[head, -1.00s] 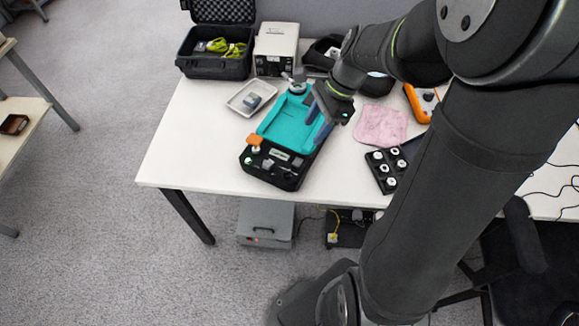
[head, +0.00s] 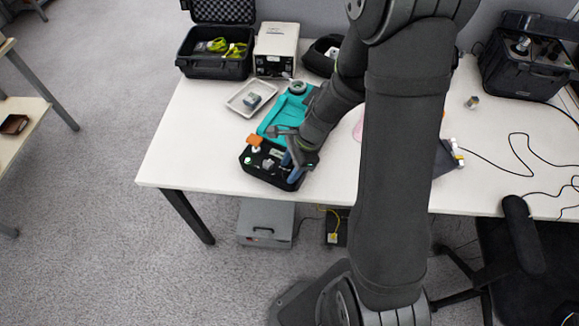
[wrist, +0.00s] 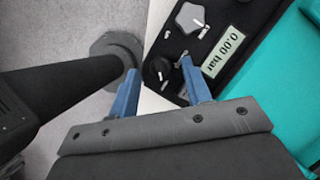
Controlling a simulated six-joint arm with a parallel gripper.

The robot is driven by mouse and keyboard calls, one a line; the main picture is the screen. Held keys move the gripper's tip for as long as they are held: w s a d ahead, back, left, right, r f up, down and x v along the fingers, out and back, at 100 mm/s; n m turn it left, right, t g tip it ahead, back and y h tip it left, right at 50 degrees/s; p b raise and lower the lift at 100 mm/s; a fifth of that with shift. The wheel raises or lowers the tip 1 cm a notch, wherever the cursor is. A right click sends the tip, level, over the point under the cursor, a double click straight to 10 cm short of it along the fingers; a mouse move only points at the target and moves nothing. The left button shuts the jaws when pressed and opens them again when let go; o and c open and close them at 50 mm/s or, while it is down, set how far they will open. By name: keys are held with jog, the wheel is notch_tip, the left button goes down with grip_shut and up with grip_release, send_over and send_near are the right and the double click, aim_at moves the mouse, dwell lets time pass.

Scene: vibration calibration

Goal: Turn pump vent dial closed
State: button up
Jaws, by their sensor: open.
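The pump has a teal body (head: 274,121) and a black front panel (head: 260,174) near the table's front edge. In the wrist view, the panel holds a round black knob (wrist: 157,70) with a white mark and a grey lobed knob (wrist: 189,17) with a white pointer. Labels are unreadable, so I cannot tell which is the vent dial. A display (wrist: 223,53) reads 0.00 bar. My gripper (head: 291,168) is open and empty above the panel's right part. In the wrist view, its blue fingers (wrist: 158,66) appear either side of the black knob; contact is unclear.
An open black case (head: 190,66) and a beige box (head: 276,43) are at the back. The table's left front (head: 190,150) is clear.

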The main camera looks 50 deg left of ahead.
jog(key=shift+s+f, duration=0.1)
jog(key=shift+f, duration=0.15)
jog(key=c, duration=0.9)
jog(key=shift+c, duration=0.2)
